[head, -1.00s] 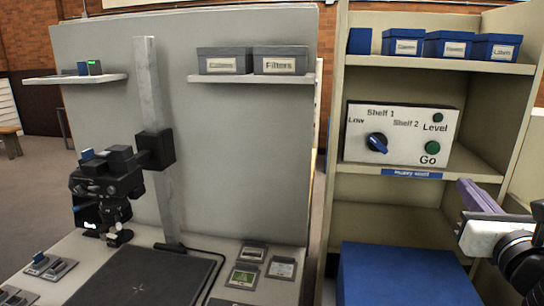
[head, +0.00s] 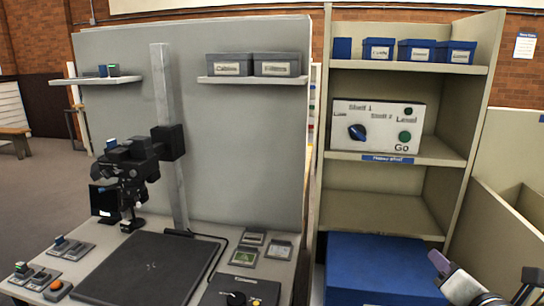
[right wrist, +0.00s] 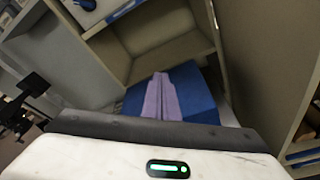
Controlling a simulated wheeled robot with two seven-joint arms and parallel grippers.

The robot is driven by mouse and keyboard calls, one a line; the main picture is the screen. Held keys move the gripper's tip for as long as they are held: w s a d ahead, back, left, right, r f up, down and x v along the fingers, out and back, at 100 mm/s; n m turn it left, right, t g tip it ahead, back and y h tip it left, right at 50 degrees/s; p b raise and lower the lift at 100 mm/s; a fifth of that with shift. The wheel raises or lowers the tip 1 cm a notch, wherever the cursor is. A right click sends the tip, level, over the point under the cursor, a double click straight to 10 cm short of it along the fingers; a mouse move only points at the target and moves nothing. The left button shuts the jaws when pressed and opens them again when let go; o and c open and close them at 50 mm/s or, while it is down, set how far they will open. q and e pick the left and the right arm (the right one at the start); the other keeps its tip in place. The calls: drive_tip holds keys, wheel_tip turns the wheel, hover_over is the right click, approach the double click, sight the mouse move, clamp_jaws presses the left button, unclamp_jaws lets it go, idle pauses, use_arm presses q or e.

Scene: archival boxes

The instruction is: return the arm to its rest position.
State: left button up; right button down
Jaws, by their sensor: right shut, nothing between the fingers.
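My right gripper (head: 440,264) is at the lower right of the head view, with its purple fingers over the right end of the large blue box (head: 375,262). In the right wrist view its purple fingers (right wrist: 160,97) are together with nothing between them, and the blue box (right wrist: 197,85) lies behind them. The gripper is apart from the shelf unit and the control panel (head: 380,123). My left gripper is not in view.
A tan shelf unit (head: 400,157) stands above the blue box, with small blue boxes (head: 417,50) on top. A tan partition (head: 503,213) rises at the right. The desk at left holds a camera stand (head: 170,140) and a black mat (head: 150,267).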

drive_tip(key=s+a+f+m+g+y, duration=0.1)
drive_tip(key=s+a+f+m, duration=0.25)
drive_tip(key=f, duration=0.35)
drive_tip(key=s+a+f+m+g+y, duration=0.1)
drive_tip(key=s+a+f+m+g, duration=0.1)
drive_tip(key=f+m, duration=0.35)
drive_tip(key=s+a+f+m+g+y, duration=0.1)
drive_tip(key=s+a+f+m, duration=0.15)
drive_tip(key=f, duration=0.65)
drive_tip(key=s+a+f+m+g+y, duration=0.2)
drive_tip(key=s+a+f+m, duration=1.1)
drive_tip(key=s+f, duration=0.1)
drive_tip(key=shift+s+g, duration=0.4)
drive_tip(key=shift+s, duration=0.2)
idle(1.9)
